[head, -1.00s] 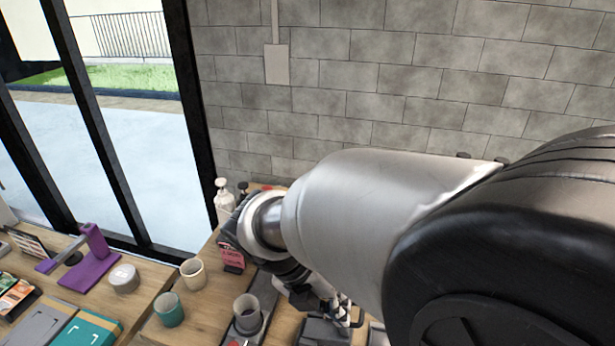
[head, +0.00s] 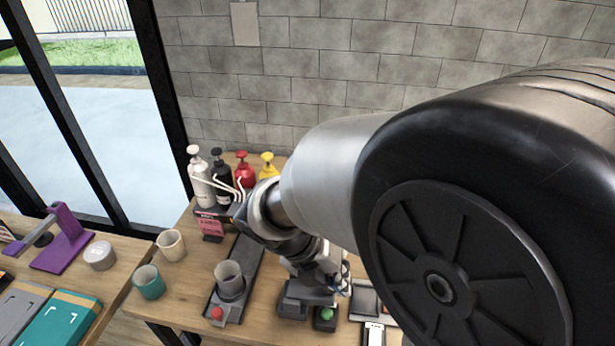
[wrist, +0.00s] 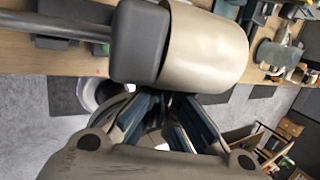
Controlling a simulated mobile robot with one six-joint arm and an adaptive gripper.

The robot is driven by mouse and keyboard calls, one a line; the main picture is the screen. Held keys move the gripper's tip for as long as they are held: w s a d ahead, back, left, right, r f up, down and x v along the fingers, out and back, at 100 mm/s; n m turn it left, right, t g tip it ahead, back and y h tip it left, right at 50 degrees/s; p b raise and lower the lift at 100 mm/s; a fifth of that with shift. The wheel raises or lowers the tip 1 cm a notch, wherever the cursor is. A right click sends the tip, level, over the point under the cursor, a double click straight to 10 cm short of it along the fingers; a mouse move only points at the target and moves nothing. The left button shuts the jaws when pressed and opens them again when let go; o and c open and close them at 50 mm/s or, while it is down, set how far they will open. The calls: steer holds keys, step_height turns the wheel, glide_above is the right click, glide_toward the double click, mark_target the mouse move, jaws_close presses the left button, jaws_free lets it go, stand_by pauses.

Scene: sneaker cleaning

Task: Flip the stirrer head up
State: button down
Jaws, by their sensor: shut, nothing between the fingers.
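In the wrist view a large beige cylinder (wrist: 208,48) joined to a dark grey block (wrist: 140,42) fills the top middle; I take it for the stirrer head, but cannot be sure. A grey rod (wrist: 55,27) runs left from the block. My gripper (wrist: 168,97) is shut and empty, its fingertips close to the cylinder's lower edge; whether they touch it I cannot tell. In the head view my gripper (head: 335,283) is partly hidden by my arm, above a dark base (head: 300,302) with a green button (head: 325,315). The stirrer head is not clear there.
A grey cup (head: 229,273) stands on a dark device with a red button (head: 217,313) to the left. Pump bottles (head: 243,170) stand at the back near the wall. A beige mug (head: 171,245) and a teal mug (head: 149,282) are further left. Bare wood lies between.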

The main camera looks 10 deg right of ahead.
steer(key=shift+s+d+f, duration=0.2)
steer(key=shift+d+f, duration=0.1)
steer(key=shift+d, duration=0.05)
steer(key=w+d+r+p+v, duration=0.1)
steer(key=p+v, duration=0.8)
steer(key=v, duration=0.5)
steer(key=s+d+r+m+t+y, duration=0.1)
steer(key=s+m, duration=0.3)
steer(key=m, duration=0.7)
steer(key=s+d+r+m+t+y+b, duration=0.1)
steer(key=s+d+r+m+y, duration=0.1)
steer(key=m, duration=0.9)
steer(key=s+d+r+m+t+y+b, duration=0.1)
steer(key=s+d+m, duration=0.3)
steer(key=m, duration=0.6)
steer(key=shift+s+d+r+m+t+y, duration=0.3)
steer(key=shift+s+r+m+t+y, duration=0.15)
steer(key=shift+s+r+y, duration=0.6)
